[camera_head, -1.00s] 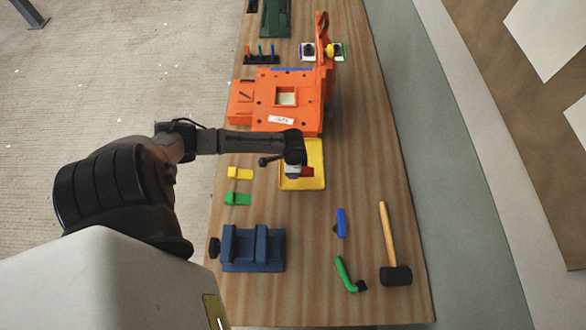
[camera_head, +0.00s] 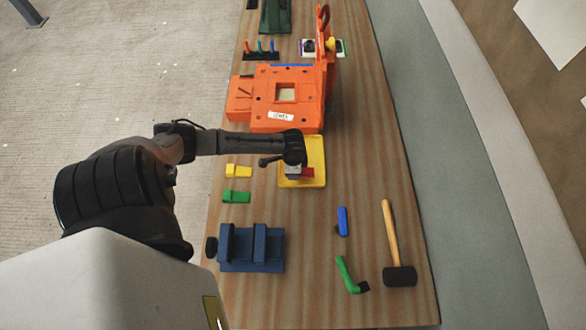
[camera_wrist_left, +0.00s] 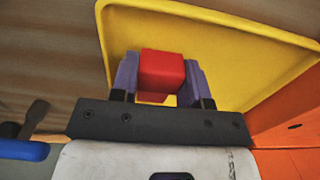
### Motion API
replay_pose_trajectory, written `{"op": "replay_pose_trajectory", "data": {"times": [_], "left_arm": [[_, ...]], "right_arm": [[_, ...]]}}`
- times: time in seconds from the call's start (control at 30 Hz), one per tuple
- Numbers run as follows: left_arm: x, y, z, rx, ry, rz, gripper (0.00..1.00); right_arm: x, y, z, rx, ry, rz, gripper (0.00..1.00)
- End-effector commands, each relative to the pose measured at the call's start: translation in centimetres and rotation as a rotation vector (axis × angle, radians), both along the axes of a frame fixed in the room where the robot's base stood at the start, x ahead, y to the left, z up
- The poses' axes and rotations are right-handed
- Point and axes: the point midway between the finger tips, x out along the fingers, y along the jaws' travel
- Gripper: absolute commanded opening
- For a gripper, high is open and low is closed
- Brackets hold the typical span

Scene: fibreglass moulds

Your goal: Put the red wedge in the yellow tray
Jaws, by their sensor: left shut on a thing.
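The red wedge (camera_head: 308,173) shows over the yellow tray (camera_head: 316,150) in the head view, beside the end of my left arm. In the left wrist view the red wedge (camera_wrist_left: 162,72) sits between the purple fingers of my left gripper (camera_wrist_left: 160,85), which is shut on it. The yellow tray (camera_wrist_left: 232,50) fills the background behind the wedge there. I cannot tell whether the wedge touches the tray floor. In the head view my left gripper (camera_head: 295,172) is mostly hidden under its wrist. My right gripper is not in view.
An orange mould (camera_head: 265,95) stands just beyond the tray. A yellow wedge (camera_head: 238,171) and a green wedge (camera_head: 236,196) lie left of it. A blue vise-like block (camera_head: 252,248), blue piece (camera_head: 343,221), green tool (camera_head: 347,273) and mallet (camera_head: 398,274) are nearer. Bare wood lies between them.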

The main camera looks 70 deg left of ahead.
Motion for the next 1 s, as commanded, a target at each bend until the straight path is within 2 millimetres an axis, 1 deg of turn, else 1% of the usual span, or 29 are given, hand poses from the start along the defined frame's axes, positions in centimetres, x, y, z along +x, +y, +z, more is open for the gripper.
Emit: {"op": "replay_pose_trajectory", "data": {"times": [0.53,0.57,0.87,1.0], "left_arm": [[0.01,-0.02,-1.09,0.000,0.000,0.000,0.15],[0.02,-0.01,-1.08,0.000,0.000,0.000,0.43],[0.02,-0.01,-1.03,0.000,0.000,0.000,0.72],[0.01,0.00,-1.03,0.000,0.000,0.000,0.72]], "right_arm": [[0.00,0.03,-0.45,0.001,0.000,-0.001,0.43],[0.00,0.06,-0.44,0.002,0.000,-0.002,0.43],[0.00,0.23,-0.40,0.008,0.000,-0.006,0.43],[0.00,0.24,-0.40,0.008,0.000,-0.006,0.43]]}}
